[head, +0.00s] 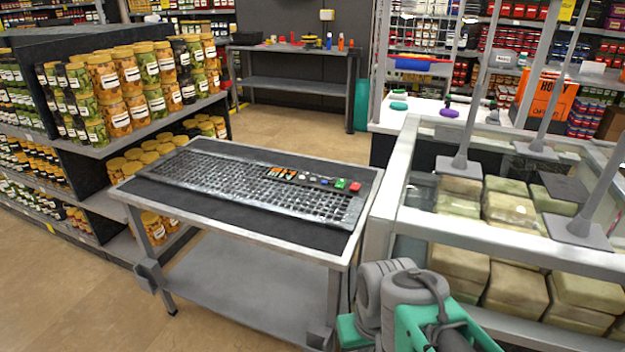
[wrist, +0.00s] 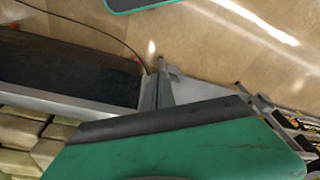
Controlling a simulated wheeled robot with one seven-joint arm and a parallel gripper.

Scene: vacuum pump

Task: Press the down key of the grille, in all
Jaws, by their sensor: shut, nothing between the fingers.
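The grille (head: 235,184), a long dark panel with rows of small keys or openings, lies flat on the dark top of a grey metal cart (head: 215,225) in the head view. Its right part carries orange keys (head: 282,173), a green key (head: 340,184) and a red key (head: 355,187). The key markings are too small to read, so I cannot tell which is the down key. My gripper (wrist: 165,120) shows as a green and dark body across the bottom of the wrist view, shut and empty. My arm is right of the cart, apart from the grille.
A jar shelf (head: 45,135) stands left of the cart. A glass-sided counter (head: 400,185) with pale blocks (head: 515,285) stands close on the right, beside my arm. A workbench (head: 295,88) is at the back. Floor is free at the front left and behind the cart.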

